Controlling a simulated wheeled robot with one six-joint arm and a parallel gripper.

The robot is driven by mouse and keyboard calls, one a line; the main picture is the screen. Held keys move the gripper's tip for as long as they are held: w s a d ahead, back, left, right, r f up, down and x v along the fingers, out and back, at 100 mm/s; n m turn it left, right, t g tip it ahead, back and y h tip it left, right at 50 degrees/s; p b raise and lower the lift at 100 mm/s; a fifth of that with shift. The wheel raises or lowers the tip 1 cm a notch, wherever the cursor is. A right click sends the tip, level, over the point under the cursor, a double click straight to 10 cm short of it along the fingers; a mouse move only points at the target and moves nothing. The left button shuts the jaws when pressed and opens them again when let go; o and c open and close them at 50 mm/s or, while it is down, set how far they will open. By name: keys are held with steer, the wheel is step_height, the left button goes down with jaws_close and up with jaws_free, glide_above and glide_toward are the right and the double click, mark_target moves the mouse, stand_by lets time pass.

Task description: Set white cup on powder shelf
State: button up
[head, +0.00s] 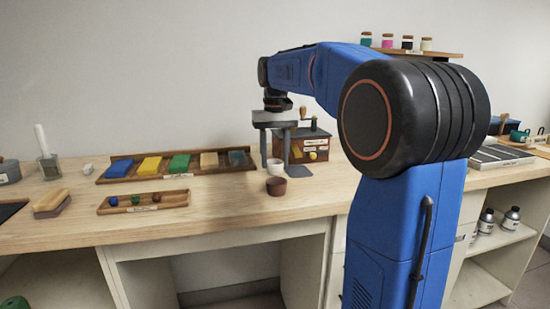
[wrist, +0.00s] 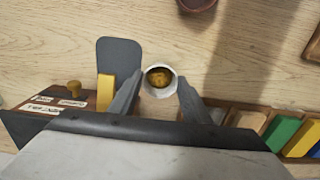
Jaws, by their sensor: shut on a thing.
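The white cup (head: 274,167) is between the two fingers of my gripper (head: 275,161), above or on the bench; I cannot tell whether its base touches the wood. In the wrist view the white cup (wrist: 148,91) shows from above, upright, with something yellow-brown inside. My gripper (wrist: 159,88) is shut on it, one grey finger on each side. The powder shelf (head: 440,53) is on the wall at the upper right, with several small jars of coloured powder (head: 387,41) on it. My arm hides part of it.
A brown cup (head: 276,187) stands just in front of the white cup and also shows in the wrist view (wrist: 197,4). A wooden box (head: 312,146) and grey plate (wrist: 119,52) are close by. Trays of coloured blocks (head: 178,178) lie left.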

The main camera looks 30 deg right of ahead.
steer(key=o, duration=1)
steer(key=shift+f, duration=0.1)
steer(key=shift+o, duration=0.2)
